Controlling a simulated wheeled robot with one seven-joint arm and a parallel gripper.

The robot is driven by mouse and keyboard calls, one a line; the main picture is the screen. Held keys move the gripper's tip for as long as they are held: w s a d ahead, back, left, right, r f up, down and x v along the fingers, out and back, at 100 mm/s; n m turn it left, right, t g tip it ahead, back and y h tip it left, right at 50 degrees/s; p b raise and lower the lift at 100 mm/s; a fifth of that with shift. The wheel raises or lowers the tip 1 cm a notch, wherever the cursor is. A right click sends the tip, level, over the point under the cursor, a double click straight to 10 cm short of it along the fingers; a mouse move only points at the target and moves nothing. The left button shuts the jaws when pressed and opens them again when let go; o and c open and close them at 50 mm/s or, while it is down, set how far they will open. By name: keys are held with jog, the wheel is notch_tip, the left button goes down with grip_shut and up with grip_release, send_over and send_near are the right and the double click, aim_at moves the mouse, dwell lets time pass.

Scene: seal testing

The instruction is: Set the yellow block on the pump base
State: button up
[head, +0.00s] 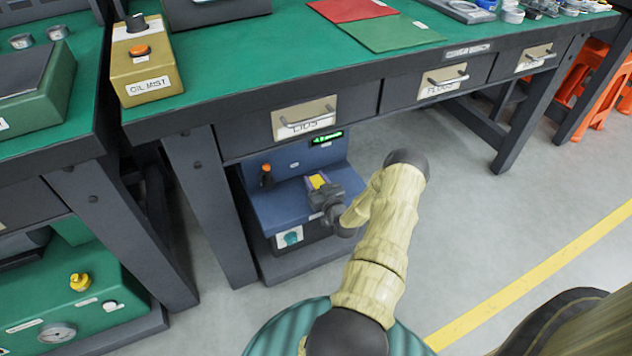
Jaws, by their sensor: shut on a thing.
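The yellow block (317,181) shows as a small yellow patch at the end of my gripper (323,195). My gripper is shut on it, and the fingers hide part of it. Block and gripper are over the flat ledge of a blue unit (272,211) under the bench, which I take to be the pump base. I cannot tell whether the block touches the ledge. My arm reaches in from the lower right and covers the right part of the unit.
The green-topped bench (255,68) overhangs the unit, with a labelled drawer (304,118) just above. A bench leg (212,205) stands close on the left. An orange knob (267,170) rises from the ledge left of my gripper. Grey floor (450,230) is clear to the right.

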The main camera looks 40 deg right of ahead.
jog(key=shift+f, duration=0.15)
jog(key=o, duration=1.1)
jog(key=shift+r, duration=0.25)
jog(key=shift+p+v, duration=2.65)
jog(key=shift+v, duration=3.35)
jog(key=shift+f, duration=0.15)
